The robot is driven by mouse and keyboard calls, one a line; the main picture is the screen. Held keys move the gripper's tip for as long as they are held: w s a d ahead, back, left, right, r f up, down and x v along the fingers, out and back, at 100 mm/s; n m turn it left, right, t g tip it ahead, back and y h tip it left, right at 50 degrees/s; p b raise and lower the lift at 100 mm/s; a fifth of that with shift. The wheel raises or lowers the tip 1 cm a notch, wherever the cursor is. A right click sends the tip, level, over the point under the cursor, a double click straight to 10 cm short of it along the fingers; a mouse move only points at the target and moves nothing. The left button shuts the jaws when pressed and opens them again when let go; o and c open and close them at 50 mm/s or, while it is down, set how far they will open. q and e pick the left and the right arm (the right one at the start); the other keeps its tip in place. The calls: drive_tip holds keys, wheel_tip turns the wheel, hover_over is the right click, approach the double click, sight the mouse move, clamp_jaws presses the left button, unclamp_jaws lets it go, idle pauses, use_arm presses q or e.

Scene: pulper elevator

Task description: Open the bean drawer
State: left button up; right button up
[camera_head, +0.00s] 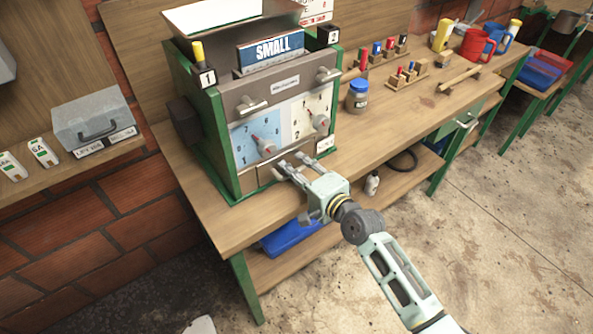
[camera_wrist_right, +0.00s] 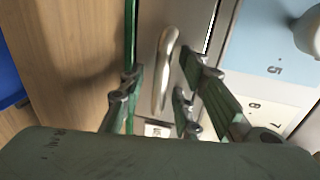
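The machine (camera_head: 212,140) is a green-framed box with a grey front, standing on the wooden bench. Its low front panel, which looks like the bean drawer (camera_head: 248,181), lies flush below the two dial plates. A curved metal handle on this panel (camera_wrist_right: 163,70) shows in the right wrist view. My right gripper (camera_head: 285,168) is in front of the panel, with its fingers apart. In the right wrist view, the handle lies between the spread fingers (camera_wrist_right: 158,98); contact cannot be told. In the head view the gripper covers most of the handle. My left gripper is not in view.
Two more handles (camera_head: 251,105) (camera_head: 328,75) and two dial knobs (camera_head: 264,145) (camera_head: 319,121) stick out above the panel. A jar (camera_head: 358,96) stands right of the machine on the bench (camera_head: 420,88). A blue bin (camera_head: 290,238) sits on the shelf below.

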clamp_jaws()
idle(0.3)
drive_tip(key=shift+s+d, duration=0.1)
drive_tip(key=shift+s, duration=0.05)
drive_tip(key=f+p+v, duration=0.1)
drive_tip(key=v, duration=0.7)
drive_tip(key=shift+s+d+f+p, duration=0.25)
drive_tip(key=shift+s+f+p, duration=0.1)
drive_tip(key=shift+p, duration=0.05)
drive_tip(key=shift+o, duration=0.2)
unclamp_jaws()
drive_tip(key=shift+w, duration=0.1)
